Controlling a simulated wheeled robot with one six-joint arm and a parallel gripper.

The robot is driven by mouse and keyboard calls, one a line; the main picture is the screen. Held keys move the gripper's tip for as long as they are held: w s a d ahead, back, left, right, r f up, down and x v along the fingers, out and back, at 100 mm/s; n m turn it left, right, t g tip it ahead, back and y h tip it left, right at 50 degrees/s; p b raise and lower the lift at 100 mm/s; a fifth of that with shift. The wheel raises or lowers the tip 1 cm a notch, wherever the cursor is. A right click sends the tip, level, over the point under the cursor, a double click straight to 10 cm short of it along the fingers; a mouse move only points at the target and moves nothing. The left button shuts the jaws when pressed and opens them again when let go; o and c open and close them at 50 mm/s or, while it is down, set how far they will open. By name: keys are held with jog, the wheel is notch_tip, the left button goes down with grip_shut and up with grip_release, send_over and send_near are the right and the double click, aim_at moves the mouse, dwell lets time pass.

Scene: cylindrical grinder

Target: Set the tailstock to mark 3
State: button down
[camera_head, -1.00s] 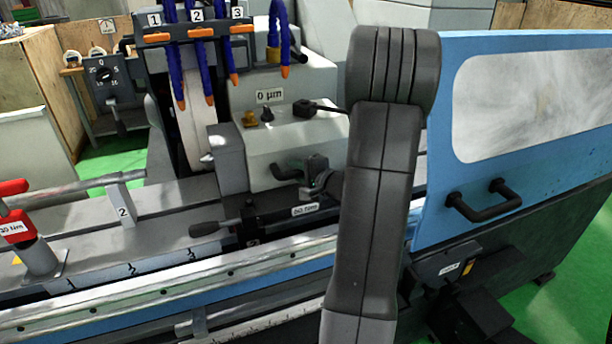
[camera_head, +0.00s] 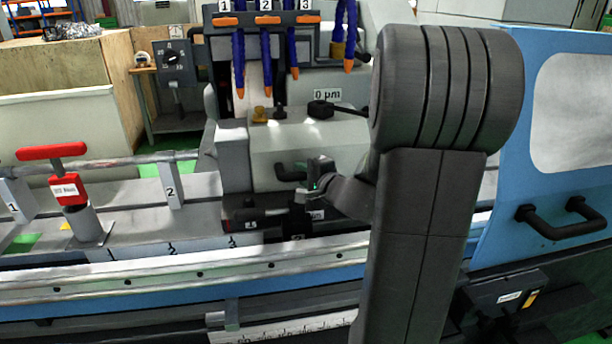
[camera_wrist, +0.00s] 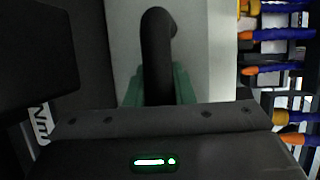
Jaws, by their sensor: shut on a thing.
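My gripper (camera_head: 308,192) is shut on this handle; in the wrist view the black handle (camera_wrist: 157,60) passes between the green finger pads (camera_wrist: 183,86). A black clamp lever lies below the handle, partly hidden by my gripper.
A red-handled tool (camera_head: 65,190) stands in a grey holder on the left of the bed. Blue hoses with orange tips (camera_head: 267,70) hang behind the tailstock. A blue door (camera_head: 555,180) with a black handle stands at the right. The bed between holder and tailstock is largely clear.

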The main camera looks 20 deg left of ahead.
jog(key=c, duration=1.3)
grip_release()
jog(key=shift+w+d, duration=0.1)
jog(key=shift+d, duration=0.1)
jog(key=shift+o, duration=0.2)
jog(key=v, duration=1.3)
jog(key=shift+s+d+b, duration=0.25)
jog(key=shift+d+b, duration=0.05)
jog(key=shift+b, duration=0.1)
jog(key=shift+r, duration=0.15)
jog(key=x, duration=1.4)
jog(key=shift+p, duration=0.4)
jog(key=shift+d, duration=0.1)
